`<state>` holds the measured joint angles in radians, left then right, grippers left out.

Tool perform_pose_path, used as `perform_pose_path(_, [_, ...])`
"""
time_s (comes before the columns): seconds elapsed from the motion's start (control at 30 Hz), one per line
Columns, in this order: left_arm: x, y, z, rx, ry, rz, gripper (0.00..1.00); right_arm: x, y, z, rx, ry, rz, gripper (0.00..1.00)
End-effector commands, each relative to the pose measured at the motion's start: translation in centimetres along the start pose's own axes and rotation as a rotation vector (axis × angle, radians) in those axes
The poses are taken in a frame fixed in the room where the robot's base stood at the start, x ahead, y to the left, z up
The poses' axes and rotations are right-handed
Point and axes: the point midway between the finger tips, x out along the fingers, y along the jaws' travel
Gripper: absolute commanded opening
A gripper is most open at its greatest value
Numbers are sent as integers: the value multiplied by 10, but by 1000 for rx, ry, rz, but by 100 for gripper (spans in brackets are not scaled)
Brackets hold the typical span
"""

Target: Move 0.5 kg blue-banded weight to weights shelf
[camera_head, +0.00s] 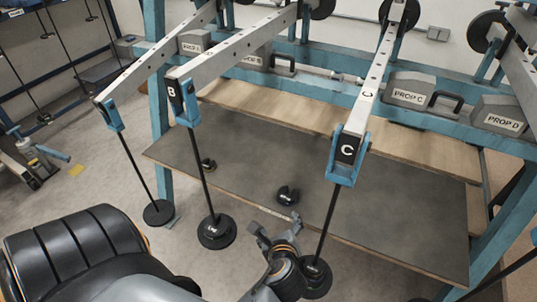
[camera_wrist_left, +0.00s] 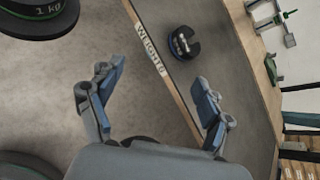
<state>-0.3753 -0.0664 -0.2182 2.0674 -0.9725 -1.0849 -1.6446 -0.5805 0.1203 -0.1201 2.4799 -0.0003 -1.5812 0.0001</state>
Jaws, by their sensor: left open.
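A small dark slotted weight (camera_head: 287,195) lies flat on the weights shelf (camera_head: 400,205), a dark grey board, near its front edge. In the left wrist view the weight (camera_wrist_left: 184,43) shows a blue band at its rim, and the shelf edge (camera_wrist_left: 150,50) carries a WEIGHTS label. Its printed mass is too small to read surely. My left gripper (camera_head: 278,229) is just in front of the shelf edge, close to this weight but apart from it. Its fingers (camera_wrist_left: 155,88) are spread, with nothing between them. My right gripper is not in view.
Another small weight (camera_head: 208,164) lies on the shelf to the left. Hangers with disc weights hang from levers B (camera_head: 216,232) and C (camera_head: 316,275), on both sides of my gripper. A green-banded 1 kg weight (camera_wrist_left: 38,8) shows at the wrist view's corner. The shelf's right part is bare.

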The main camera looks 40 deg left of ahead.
Motion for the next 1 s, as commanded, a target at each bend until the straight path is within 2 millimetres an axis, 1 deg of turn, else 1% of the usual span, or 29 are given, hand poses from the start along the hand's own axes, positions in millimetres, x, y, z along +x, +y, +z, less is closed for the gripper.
perform_pose_path(0.03, [-4,14,-2,-174,53,34,79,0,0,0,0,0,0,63])
perform_pose_path(0.07, [-7,22,-5,-297,90,62,79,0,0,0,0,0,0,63])
perform_pose_path(0.1, [-12,32,-10,-461,137,104,79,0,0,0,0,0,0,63])
perform_pose_path(0.17, [-22,44,-16,-701,204,177,79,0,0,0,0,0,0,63])
perform_pose_path(0.2, [-30,51,-22,-853,245,233,79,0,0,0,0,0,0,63])
perform_pose_path(0.3, [-54,65,-34,-1200,330,396,79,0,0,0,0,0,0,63])
perform_pose_path(0.4, [-79,73,-44,-1466,384,565,79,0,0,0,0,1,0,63])
perform_pose_path(0.43, [-87,75,-47,-1528,394,614,79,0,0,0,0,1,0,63])
perform_pose_path(0.5, [-101,78,-50,-1644,407,709,79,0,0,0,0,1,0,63])
perform_pose_path(0.63, [-118,81,-55,-1759,414,823,79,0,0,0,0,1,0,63])
perform_pose_path(0.73, [-122,81,-56,-1787,414,851,79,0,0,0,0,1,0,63])
perform_pose_path(1.0, [-122,81,-56,-1789,414,852,79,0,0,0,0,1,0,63])
